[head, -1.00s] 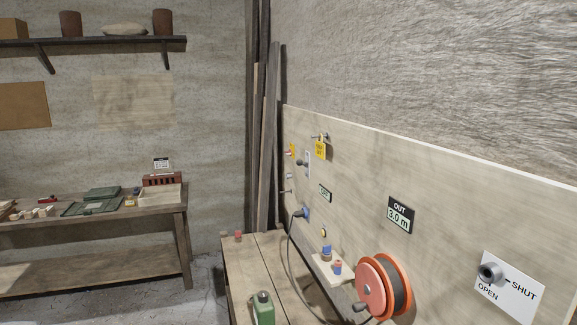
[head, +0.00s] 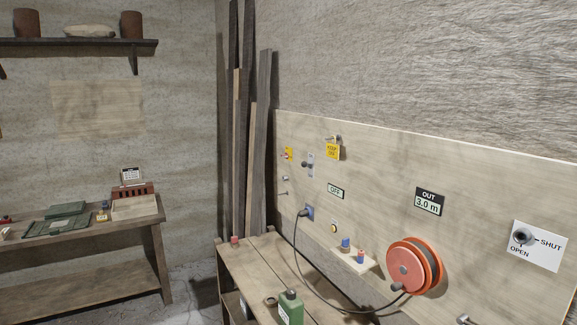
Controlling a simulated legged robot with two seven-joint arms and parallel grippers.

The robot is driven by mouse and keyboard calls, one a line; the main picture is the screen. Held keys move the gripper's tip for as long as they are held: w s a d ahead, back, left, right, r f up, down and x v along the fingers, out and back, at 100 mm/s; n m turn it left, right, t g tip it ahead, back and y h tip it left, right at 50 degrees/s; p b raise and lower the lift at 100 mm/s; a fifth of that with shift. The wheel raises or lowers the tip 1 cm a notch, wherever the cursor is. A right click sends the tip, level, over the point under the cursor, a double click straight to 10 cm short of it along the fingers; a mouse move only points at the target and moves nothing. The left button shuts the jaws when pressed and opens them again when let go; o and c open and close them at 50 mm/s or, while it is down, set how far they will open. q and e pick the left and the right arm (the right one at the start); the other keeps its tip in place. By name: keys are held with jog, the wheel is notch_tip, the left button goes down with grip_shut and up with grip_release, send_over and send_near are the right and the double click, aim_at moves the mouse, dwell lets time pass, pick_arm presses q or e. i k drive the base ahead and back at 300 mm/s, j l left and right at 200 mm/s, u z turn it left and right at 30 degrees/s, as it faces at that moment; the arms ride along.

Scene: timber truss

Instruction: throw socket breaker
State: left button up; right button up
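A pale wooden panel (head: 380,180) on the right wall carries the electrical fittings. A blue socket (head: 309,212) sits low on its left part, with a dark cable (head: 303,258) plugged in. Above it is a small light plate with a dark knob or lever (head: 309,165), which may be the breaker; its setting is too small to tell. Neither of my grippers is in view.
An orange cable reel (head: 412,266), an "OUT 3.0 m" sign (head: 429,201) and an OPEN/SHUT valve plate (head: 536,246) are on the panel. A yellow tag (head: 332,151) hangs above. A wooden bench (head: 262,262) with a green bottle (head: 290,308) stands below.

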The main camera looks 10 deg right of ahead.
aim_at(304, 163)
jog(key=i+j+z, duration=0.15)
jog(key=i+j, duration=0.75)
jog(key=i, duration=0.1)
